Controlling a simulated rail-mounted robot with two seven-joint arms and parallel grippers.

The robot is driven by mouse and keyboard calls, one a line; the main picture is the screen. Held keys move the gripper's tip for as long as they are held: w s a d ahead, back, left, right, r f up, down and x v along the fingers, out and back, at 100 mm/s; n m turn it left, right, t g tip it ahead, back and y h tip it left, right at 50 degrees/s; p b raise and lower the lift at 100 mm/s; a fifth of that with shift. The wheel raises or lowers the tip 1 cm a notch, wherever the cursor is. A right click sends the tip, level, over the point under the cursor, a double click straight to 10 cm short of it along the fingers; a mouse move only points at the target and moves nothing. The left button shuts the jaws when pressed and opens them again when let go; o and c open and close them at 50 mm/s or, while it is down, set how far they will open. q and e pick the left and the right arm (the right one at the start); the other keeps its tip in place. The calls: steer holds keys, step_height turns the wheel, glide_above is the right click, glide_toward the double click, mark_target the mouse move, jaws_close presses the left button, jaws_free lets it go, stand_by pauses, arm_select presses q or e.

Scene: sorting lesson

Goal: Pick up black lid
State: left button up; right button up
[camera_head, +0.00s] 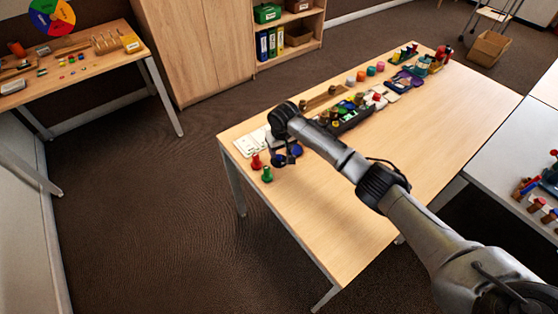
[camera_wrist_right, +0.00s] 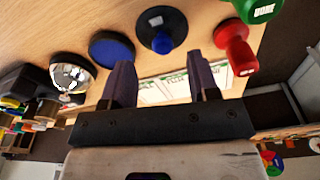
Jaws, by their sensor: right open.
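My right gripper (camera_wrist_right: 160,62) is open and empty, its two dark fingers apart over the table. In the right wrist view, a round black lid-like disc (camera_wrist_right: 152,14) with a blue knob (camera_wrist_right: 162,43) lies just ahead of the gap between the fingertips. A dark-rimmed disc with a blue face (camera_wrist_right: 111,48) lies beside it, near the left finger. A shiny black and silver round thing (camera_wrist_right: 72,76) is further left. In the head view, the dark disc (camera_head: 279,160) lies at the table's near left end, under my right wrist, which hides the fingers.
A red peg (camera_head: 256,162) and a green peg (camera_head: 267,174) stand close by at the table's left edge. White cards (camera_head: 252,144) lie behind them. A black tray (camera_head: 352,118) and many small coloured things line the back. The table's front half (camera_head: 345,235) is bare.

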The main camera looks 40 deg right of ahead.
mark_target(279, 156)
steer(key=f, duration=0.1)
steer(key=f+b, duration=0.1)
steer(key=f, duration=0.1)
steer(key=f+b, duration=0.1)
steer(key=shift+w+a+f, duration=0.15)
steer(key=shift+w+f, duration=0.15)
steer(key=shift+f, duration=0.05)
steer(key=shift+r, duration=0.1)
steer(key=shift+c, duration=1.4)
steer(key=c, duration=0.7)
